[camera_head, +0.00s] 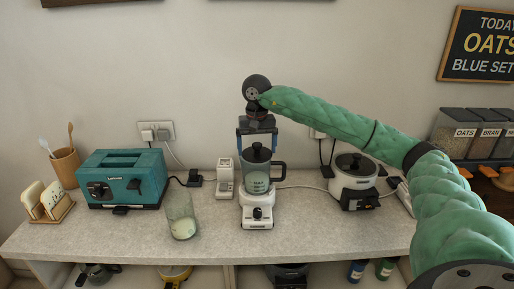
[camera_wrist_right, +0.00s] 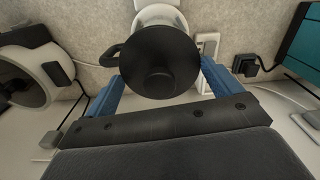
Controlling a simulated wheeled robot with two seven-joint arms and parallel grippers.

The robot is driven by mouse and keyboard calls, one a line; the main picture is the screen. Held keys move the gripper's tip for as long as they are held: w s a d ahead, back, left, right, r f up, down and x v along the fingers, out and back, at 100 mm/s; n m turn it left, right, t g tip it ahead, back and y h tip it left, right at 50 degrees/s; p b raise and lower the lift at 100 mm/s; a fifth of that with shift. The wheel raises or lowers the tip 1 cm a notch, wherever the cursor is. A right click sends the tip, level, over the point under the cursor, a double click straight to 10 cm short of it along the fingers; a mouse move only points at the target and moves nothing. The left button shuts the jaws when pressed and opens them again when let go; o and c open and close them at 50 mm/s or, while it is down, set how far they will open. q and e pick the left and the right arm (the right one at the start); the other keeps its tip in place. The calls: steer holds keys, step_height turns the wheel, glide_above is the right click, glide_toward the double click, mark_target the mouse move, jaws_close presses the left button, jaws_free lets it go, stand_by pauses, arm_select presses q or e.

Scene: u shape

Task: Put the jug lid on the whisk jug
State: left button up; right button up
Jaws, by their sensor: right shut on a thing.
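The jug lid (camera_head: 257,154) is black and round with a knob on top. It is level and right over the mouth of the clear whisk jug (camera_head: 256,178), which stands upright on a white base on the counter. I cannot tell whether the lid rests on the rim or is just above it. My right gripper (camera_head: 257,146) points down from above, shut on the lid. In the right wrist view the lid (camera_wrist_right: 160,62) sits between the blue fingers and hides most of the jug; the jug handle (camera_wrist_right: 108,56) sticks out at left. My left gripper is out of view.
A glass with pale liquid (camera_head: 181,216) stands left of the jug, and a teal toaster (camera_head: 122,178) further left. A white box-like device (camera_head: 225,180) is close to the jug's left. A white cooker (camera_head: 354,181) with a black lid stands at right. The front counter is clear.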

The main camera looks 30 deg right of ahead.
stand_by(0.5)
steer(key=shift+f+b, duration=0.45)
steer(key=shift+b, duration=0.15)
stand_by(0.3)
steer(key=o, duration=0.7)
steer(key=shift+r, duration=0.1)
steer(key=shift+r+p, duration=1.3)
steer(key=shift+r, duration=2.65)
